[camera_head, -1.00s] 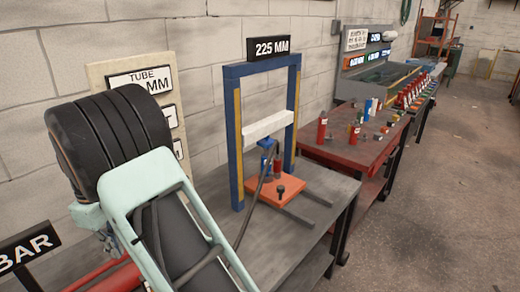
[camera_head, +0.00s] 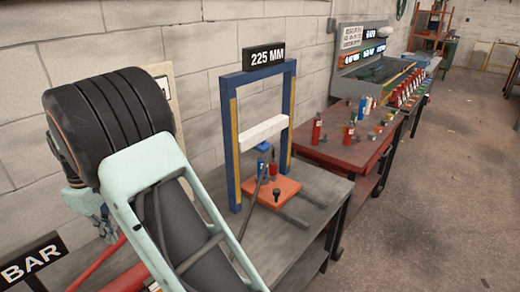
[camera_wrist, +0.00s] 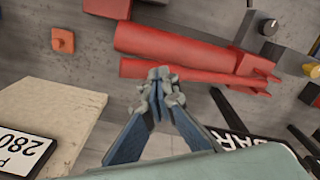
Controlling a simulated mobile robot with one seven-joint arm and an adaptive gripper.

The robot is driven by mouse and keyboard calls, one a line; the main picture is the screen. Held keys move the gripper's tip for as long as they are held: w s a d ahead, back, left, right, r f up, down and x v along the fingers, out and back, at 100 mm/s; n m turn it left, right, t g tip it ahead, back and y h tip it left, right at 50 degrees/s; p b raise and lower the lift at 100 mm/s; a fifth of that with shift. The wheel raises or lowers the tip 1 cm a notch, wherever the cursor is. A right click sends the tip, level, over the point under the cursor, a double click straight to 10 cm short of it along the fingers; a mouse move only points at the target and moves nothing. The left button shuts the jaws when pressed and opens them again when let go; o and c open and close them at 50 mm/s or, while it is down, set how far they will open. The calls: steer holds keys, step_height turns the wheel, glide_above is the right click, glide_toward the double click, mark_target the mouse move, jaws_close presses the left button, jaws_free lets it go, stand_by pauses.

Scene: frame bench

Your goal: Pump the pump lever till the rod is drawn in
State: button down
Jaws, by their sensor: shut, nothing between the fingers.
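In the wrist view a thick red cylinder (camera_wrist: 175,45) and a thinner red bar (camera_wrist: 195,73) lie side by side over a grey bench top; the thinner bar looks like the pump lever. My gripper (camera_wrist: 158,76) is shut and empty, its tips at the thinner bar's near edge; I cannot tell whether they touch it. In the head view the red bar (camera_head: 98,263) and the red cylinder (camera_head: 130,279) show at the lower left, partly behind my arm. I cannot make out the rod.
A sign ending in BAR (camera_head: 33,262) stands at the lower left, close to my gripper in the wrist view. A pale board with a plate (camera_wrist: 45,125) is near too. A blue press frame (camera_head: 230,150) with an orange block (camera_head: 272,192) stands further along the bench. Floor at right is clear.

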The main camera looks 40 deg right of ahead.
steer(key=shift+f, duration=0.1)
stand_by(0.4)
step_height(320, 180, down, 9)
steer(key=b, duration=0.5)
step_height(320, 180, up, 9)
steer(key=p, duration=0.6)
stand_by(0.5)
